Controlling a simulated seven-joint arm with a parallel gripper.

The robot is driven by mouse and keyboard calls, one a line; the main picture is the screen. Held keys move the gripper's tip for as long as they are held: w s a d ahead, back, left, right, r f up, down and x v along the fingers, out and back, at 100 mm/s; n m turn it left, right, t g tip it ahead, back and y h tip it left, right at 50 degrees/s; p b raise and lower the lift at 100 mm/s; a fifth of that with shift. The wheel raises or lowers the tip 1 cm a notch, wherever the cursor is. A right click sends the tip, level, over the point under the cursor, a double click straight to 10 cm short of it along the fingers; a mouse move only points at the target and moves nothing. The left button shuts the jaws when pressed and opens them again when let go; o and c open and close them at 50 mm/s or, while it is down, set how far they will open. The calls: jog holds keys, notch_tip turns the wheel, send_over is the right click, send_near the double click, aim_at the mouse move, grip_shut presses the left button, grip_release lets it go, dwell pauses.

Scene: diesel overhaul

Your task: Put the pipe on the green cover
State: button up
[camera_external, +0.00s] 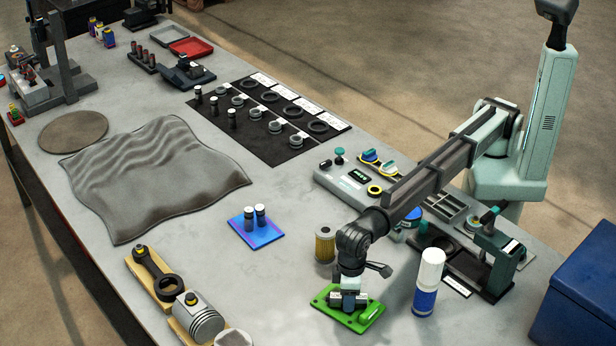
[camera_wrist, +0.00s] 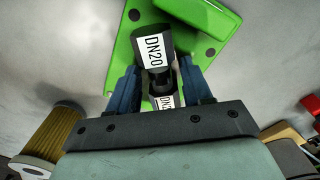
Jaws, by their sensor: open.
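The green cover (camera_external: 323,297) lies flat on the bench under my gripper (camera_external: 347,298). It also fills the upper middle of the wrist view (camera_wrist: 205,20). The pipe (camera_wrist: 153,48) is a dark cylindrical piece with a white DN20 label. It lies over the green cover, and a second, partly hidden label shows lower down between the fingers. My gripper (camera_wrist: 158,88) points down with its fingers apart, one on each side of the pipe. In the external view my gripper hides most of the pipe. Contact between fingers and pipe cannot be told.
A yellow filter (camera_external: 325,244) stands just behind the cover, and a white-and-blue bottle (camera_external: 428,283) stands to its right. A blue pad (camera_external: 268,237) with two small cylinders is at left. Wooden trays (camera_external: 160,290) hold a connecting rod and piston. Bare bench lies between.

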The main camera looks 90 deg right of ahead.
jog(key=shift+r, duration=0.1)
notch_tip(320, 180, up, 12)
dwell(0.5)
dwell(0.5)
